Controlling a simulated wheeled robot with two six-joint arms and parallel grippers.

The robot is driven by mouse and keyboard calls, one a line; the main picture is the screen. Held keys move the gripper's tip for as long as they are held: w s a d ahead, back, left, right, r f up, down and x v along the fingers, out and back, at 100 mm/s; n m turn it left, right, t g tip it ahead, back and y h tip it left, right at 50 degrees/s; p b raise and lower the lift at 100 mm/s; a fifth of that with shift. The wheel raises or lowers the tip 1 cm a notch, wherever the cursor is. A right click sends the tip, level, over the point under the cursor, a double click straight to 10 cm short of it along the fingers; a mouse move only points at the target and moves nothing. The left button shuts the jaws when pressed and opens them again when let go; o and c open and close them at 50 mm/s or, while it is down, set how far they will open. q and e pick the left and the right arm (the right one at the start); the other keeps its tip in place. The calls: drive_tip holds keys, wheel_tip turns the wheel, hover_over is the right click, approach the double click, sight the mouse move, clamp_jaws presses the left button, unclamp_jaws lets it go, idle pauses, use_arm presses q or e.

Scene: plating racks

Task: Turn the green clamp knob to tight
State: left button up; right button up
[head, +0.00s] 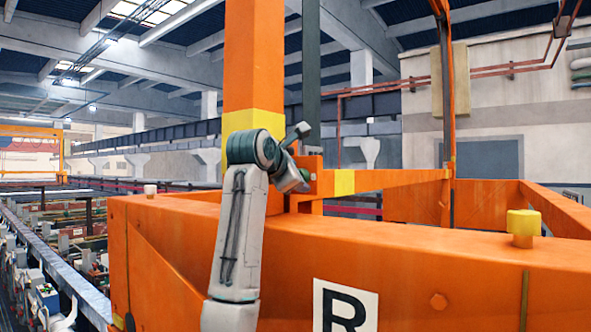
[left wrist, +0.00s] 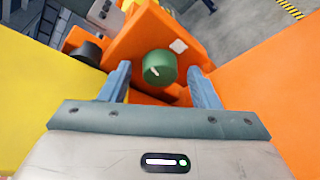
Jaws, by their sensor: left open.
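My left gripper (left wrist: 159,73) is open, with one finger on each side of the knob in the picture and gaps to both. I cannot tell whether the fingertips reach as far as the knob. In the head view my left gripper (head: 300,180) is beside the orange bracket (head: 325,178) on the post, and the arm largely hides the knob there. My right gripper is not in view.
A yellow surface (left wrist: 40,90) and an orange surface (left wrist: 265,90) flank the gripper closely. A yellow capped post (head: 523,224) stands on the orange frame (head: 430,262).

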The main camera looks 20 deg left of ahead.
use_arm(q)
drive_tip(key=shift+s, duration=0.15)
drive_tip(key=shift+c, duration=1.2)
drive_tip(key=c, duration=0.7)
drive_tip(key=shift+c, duration=0.2)
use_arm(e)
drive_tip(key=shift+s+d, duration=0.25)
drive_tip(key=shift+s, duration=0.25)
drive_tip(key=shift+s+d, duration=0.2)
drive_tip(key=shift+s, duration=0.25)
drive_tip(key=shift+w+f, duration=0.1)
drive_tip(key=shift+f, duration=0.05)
